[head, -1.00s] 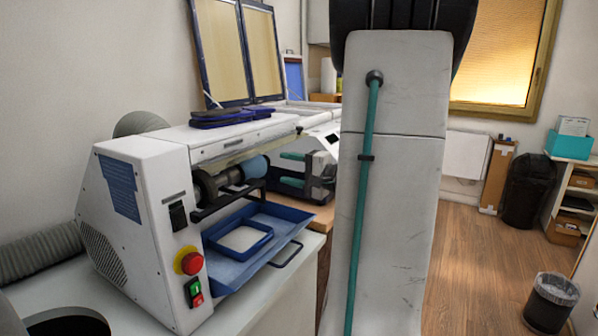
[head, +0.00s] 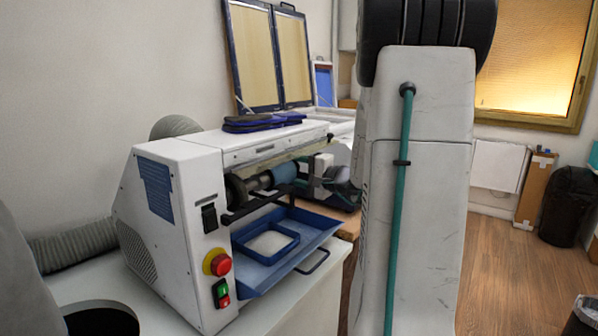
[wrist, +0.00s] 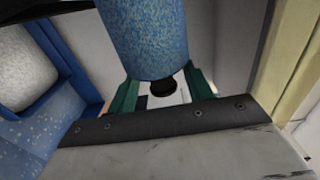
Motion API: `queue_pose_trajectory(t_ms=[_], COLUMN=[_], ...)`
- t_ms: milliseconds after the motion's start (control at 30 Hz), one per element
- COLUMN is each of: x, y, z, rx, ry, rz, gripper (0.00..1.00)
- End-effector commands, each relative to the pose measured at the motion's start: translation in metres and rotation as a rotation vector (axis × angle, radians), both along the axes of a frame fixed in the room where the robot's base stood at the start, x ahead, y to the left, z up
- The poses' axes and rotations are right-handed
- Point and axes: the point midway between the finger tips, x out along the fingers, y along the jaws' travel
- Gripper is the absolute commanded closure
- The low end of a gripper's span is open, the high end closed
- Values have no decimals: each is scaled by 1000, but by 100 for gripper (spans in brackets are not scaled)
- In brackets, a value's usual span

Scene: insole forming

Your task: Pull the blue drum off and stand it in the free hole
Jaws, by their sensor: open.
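The blue drum (head: 285,172) sits on the end of the dark shaft (head: 250,184) of the white grinding machine, above the blue tray. In the wrist view the speckled blue drum (wrist: 145,38) fills the top middle, with a dark end piece (wrist: 163,83) below it. My gripper (wrist: 160,93) is open, its green fingers apart to the left and right below the drum; nothing shows clamped. In the head view the gripper is just right of the drum, partly hidden by my arm. I cannot identify the free hole; a dark round opening (head: 100,318) shows in the bench at lower left.
The blue tray (head: 305,230) with a smaller tray (head: 268,243) lies under the drum. The white machine (head: 180,220) has a red stop button (head: 221,265). Blue insoles (head: 262,122) lie on top of it. Floor at right is open, with a bin (head: 568,205).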

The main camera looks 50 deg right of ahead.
Motion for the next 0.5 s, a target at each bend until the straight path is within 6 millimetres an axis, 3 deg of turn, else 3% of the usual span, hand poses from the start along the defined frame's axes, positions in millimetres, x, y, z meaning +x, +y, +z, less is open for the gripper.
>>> queue_pose_trajectory(t_ms=[100,267,300,500], x=[0,0,0,0], y=[0,0,0,-2], z=[0,0,0,0], rx=[0,0,0,0], ry=[0,0,0,-1], rz=[0,0,0,0], gripper=[52,96,100,100])
